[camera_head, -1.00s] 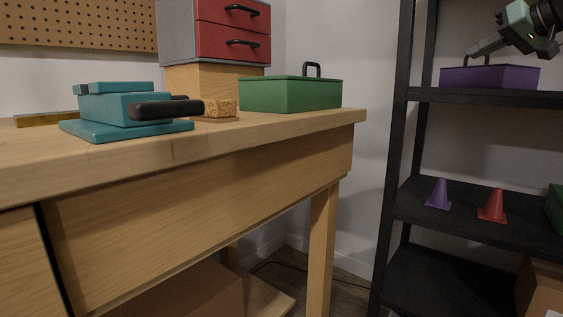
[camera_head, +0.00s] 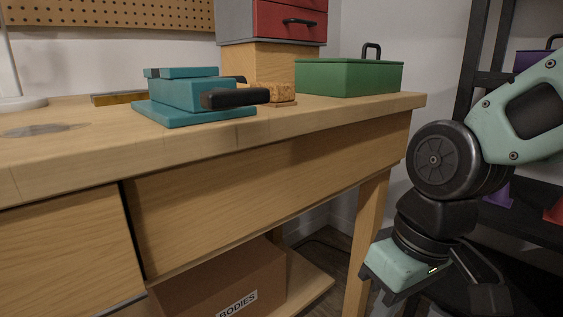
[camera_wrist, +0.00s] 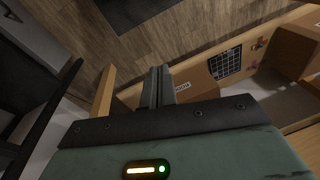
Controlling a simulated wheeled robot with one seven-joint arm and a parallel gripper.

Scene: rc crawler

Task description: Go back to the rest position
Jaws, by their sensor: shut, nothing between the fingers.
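My gripper (camera_wrist: 158,86) shows in the wrist view with its fingers together and nothing between them. It points down toward the wooden floor and the lower shelf of the workbench. In the head view my arm hangs at the right, in front of the black shelf, with its wrist bent down beside the bench's front leg. The fingertips are not clear in the head view.
The wooden workbench (camera_head: 280,154) bears a teal vise (camera_head: 190,97), a green toolbox (camera_head: 348,77) and a red drawer unit (camera_head: 290,20). A cardboard box (camera_head: 215,285) sits under it. The black shelf (camera_head: 487,77) with cones stands right, partly behind my arm.

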